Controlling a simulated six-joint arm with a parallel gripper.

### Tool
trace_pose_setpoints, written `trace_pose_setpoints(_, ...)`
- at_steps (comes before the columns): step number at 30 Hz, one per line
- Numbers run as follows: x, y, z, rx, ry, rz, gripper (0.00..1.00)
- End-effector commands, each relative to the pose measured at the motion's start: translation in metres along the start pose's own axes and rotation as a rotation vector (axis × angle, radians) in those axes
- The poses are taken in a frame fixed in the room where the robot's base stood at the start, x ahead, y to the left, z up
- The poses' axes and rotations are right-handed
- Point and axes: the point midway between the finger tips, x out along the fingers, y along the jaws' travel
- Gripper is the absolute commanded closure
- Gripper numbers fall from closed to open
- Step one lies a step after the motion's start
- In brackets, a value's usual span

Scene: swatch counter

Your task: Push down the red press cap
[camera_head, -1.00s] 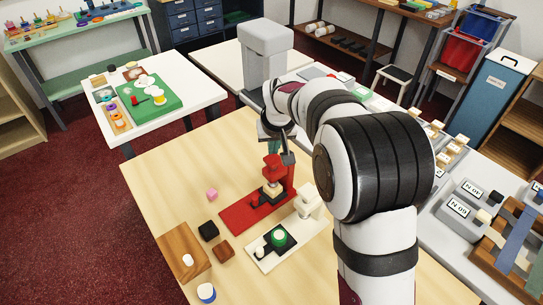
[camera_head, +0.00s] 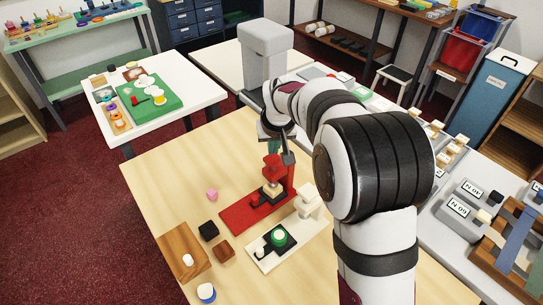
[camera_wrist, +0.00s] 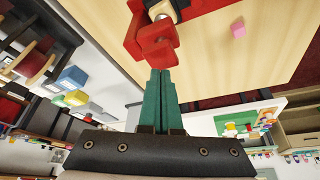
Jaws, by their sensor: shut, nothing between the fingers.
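A red press (camera_head: 258,207) stands on the wooden table, with a long flat base and an upright column at its back right. Its red cap (camera_head: 272,161) sits on top, above a pale block (camera_head: 271,188). The cap (camera_wrist: 157,44) also shows in the wrist view, just beyond the fingertips. My gripper (camera_head: 274,149) has green fingers and is right above the cap in the head view, partly hidden by my arm. In the wrist view my gripper (camera_wrist: 160,71) is shut and empty. Its tips meet the cap's edge in the picture; I cannot tell whether they touch.
A white press with a green pad (camera_head: 279,238) stands in front of the red one.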

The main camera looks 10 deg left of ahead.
Motion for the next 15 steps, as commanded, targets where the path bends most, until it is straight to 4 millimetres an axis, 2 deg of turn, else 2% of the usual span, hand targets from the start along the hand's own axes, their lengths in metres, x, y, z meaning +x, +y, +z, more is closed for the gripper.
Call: trace_pose_setpoints(15, 0.0087, 0.0001, 0.0037, 0.000, -0.001, 0.000, 1.00)
